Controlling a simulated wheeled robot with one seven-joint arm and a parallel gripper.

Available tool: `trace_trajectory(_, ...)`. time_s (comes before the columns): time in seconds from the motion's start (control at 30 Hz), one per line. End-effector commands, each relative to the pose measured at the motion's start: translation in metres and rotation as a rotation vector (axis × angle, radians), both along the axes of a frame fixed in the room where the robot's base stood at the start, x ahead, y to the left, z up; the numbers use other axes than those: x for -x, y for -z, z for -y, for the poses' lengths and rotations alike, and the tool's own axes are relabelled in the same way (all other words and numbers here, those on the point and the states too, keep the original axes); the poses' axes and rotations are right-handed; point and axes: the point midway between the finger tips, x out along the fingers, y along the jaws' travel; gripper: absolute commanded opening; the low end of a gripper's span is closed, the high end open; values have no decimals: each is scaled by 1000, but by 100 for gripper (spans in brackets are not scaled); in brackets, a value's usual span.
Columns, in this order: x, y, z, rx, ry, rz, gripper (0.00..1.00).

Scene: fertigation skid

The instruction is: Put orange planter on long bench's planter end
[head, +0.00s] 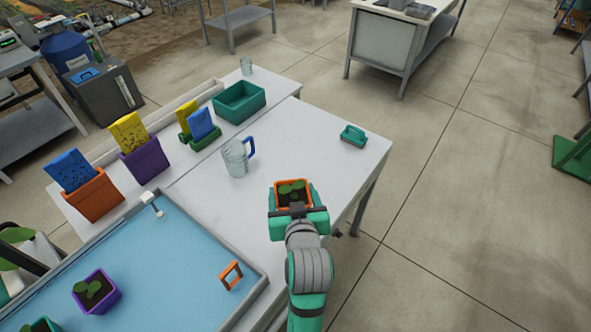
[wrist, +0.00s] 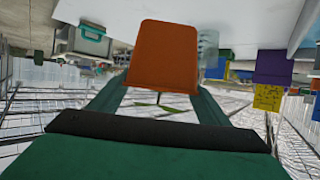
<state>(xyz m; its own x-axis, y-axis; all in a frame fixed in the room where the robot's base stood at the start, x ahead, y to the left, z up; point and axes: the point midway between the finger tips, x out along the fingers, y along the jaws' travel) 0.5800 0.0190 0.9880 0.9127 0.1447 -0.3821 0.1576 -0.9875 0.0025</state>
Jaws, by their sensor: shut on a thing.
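The orange planter (head: 292,193) holds dark soil and a green seedling. My gripper (head: 294,204) is shut on it, with a finger on each side, over the near right part of the long white bench (head: 290,135). In the wrist view the orange planter (wrist: 165,55) fills the middle between my fingers, and the picture is upside down. I cannot tell for sure whether the planter touches the bench top or hangs just above it.
A clear jug with a blue handle (head: 236,158) and a teal brush (head: 353,136) stand on the bench. A blue tray (head: 150,265) with a purple planter (head: 96,290) lies at left. Orange (head: 94,197) and purple (head: 145,161) bins and a teal box (head: 239,102) line the back.

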Motion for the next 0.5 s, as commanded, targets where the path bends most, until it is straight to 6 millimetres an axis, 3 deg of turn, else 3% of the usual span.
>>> trace_trajectory(0.4,-86,37,12,1,1,1,42)
trace_trajectory(0.5,-98,57,14,0,1,-2,42)
